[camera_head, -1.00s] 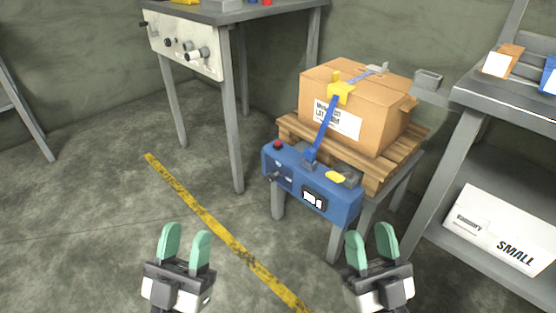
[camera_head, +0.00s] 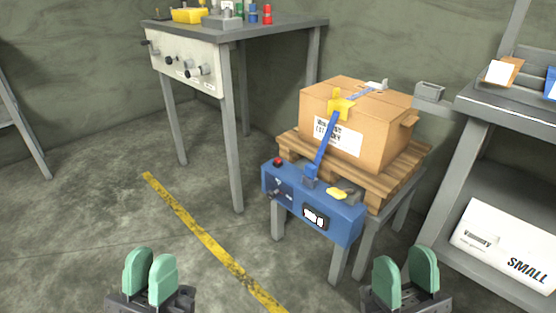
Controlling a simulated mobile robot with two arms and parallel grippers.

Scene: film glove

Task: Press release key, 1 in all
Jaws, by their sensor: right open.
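A blue control box (camera_head: 340,222) is fixed at the front of the stand that holds a carton. On its top are a red button (camera_head: 278,161) at the left and a yellow key (camera_head: 337,194) at the right. I cannot tell from the picture which is the release key. A dark display (camera_head: 315,218) with white marks is on its front. My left gripper (camera_head: 150,268) is open and empty at the bottom left, well away from the box. My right gripper (camera_head: 405,272) is open and empty at the bottom right, apart from the box.
A carton (camera_head: 375,130) sits on a wooden pallet (camera_head: 400,165), with a blue strap (camera_head: 327,145) and a yellow clip (camera_head: 341,106) over it. A grey table (camera_head: 285,28) stands behind left, a shelf (camera_head: 505,115) at right. The floor around the yellow line (camera_head: 200,232) is clear.

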